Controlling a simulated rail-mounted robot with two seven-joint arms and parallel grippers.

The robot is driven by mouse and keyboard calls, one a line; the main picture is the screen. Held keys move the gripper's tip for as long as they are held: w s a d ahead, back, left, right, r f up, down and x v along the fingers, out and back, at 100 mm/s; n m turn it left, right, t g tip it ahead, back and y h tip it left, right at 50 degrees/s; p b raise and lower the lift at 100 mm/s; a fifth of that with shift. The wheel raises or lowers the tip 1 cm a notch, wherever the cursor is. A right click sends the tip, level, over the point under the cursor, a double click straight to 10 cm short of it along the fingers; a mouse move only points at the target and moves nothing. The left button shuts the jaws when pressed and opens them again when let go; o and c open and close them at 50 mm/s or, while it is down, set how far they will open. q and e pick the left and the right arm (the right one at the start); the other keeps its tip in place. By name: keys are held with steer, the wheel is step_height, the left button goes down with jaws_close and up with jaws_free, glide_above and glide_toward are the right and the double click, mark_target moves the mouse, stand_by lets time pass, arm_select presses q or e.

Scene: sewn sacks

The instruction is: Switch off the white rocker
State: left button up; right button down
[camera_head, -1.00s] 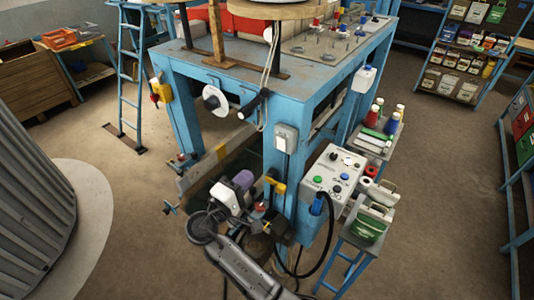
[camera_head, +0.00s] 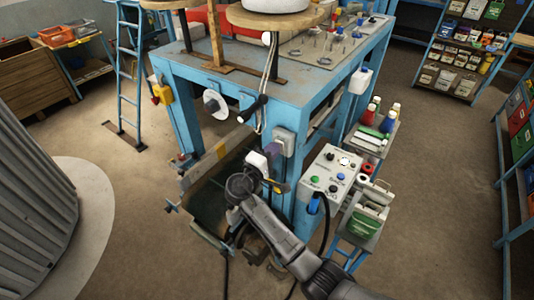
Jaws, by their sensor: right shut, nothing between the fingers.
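A pale grey switch box (camera_head: 287,141) is fixed to the front corner post of the blue bench. I take its light face for the white rocker; which way it is tipped is too small to tell. A second white box (camera_head: 362,78) hangs on the bench's right side. My right gripper (camera_head: 273,149) is shut and empty, at the end of the arm that comes up from the bottom. It is just left of the switch box and overlaps its lower left edge in the picture. I cannot tell whether they touch. My left gripper is not in view.
A control box (camera_head: 329,172) with coloured buttons stands right of the post, with a black cable below. A yellow handle (camera_head: 280,188) sits lower on the post. A black handle (camera_head: 253,108) and hanging cords are left of the switch box. Open floor (camera_head: 430,200) lies right.

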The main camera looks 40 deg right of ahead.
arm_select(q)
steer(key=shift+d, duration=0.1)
arm_select(e)
steer(key=shift+d, duration=0.15)
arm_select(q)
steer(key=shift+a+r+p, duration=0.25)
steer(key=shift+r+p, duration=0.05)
arm_select(e)
steer(key=shift+w+d+r+y, duration=0.1)
steer(key=shift+d+y, duration=0.1)
steer(key=shift+y, duration=0.1)
steer(key=shift+a, duration=0.1)
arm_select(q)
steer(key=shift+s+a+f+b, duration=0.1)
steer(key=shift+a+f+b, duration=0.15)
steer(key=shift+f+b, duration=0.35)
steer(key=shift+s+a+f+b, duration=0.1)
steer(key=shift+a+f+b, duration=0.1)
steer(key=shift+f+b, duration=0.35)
arm_select(e)
steer(key=r+v, duration=0.2)
steer(key=v, duration=1.1)
steer(key=shift+a+r, duration=0.4)
